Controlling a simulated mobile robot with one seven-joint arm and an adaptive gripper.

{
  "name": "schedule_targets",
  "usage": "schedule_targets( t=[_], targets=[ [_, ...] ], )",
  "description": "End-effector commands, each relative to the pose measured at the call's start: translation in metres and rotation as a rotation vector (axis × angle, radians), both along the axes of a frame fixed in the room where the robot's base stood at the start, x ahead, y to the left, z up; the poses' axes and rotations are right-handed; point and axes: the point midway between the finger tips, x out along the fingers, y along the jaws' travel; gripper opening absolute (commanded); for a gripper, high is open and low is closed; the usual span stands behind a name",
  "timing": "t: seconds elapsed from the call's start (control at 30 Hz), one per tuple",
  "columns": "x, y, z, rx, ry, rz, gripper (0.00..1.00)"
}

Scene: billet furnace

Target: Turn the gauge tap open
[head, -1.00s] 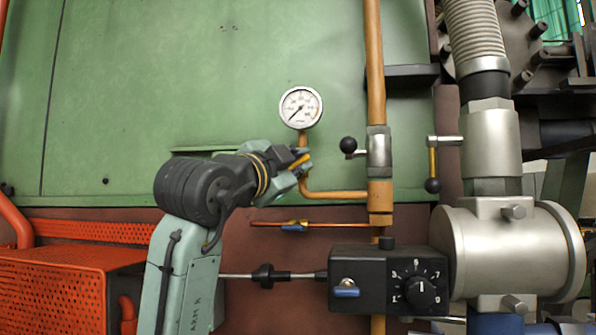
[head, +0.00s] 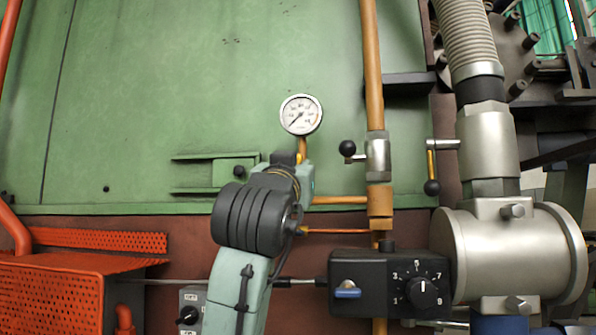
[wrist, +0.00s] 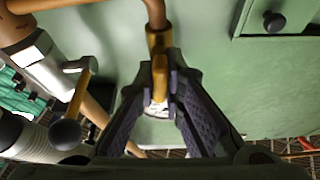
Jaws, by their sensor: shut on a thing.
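The round white-faced gauge (head: 301,114) stands on a thin copper pipe in front of the green panel. Below it, in the wrist view, the yellow gauge tap handle (wrist: 159,78) lies between the tips of my gripper (wrist: 159,85), which is shut on it. A brass-coloured fitting (wrist: 159,40) and copper pipe sit just beyond the handle. In the head view my gripper (head: 303,172) is right under the gauge, and my wrist hides most of the tap. Only a small yellow part shows there.
Right of my gripper stands a thick copper pipe with a silver valve (head: 378,158) and black-ball lever (head: 348,148). A black control box (head: 388,283) with a dial and blue lever sits below.

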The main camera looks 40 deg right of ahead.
Motion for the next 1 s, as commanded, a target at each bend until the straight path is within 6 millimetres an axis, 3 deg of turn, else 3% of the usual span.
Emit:
schedule_targets(
  t=[0.77, 0.8, 1.0],
  targets=[
    [0.0000, -0.0005, -0.0013, -0.065, 0.082, 0.000, 0.00],
    [0.0000, -0.0005, -0.0013, -0.065, 0.082, -0.001, 0.11],
    [0.0000, -0.0004, -0.0008, -0.066, 0.080, 0.000, 0.24]
  ],
)
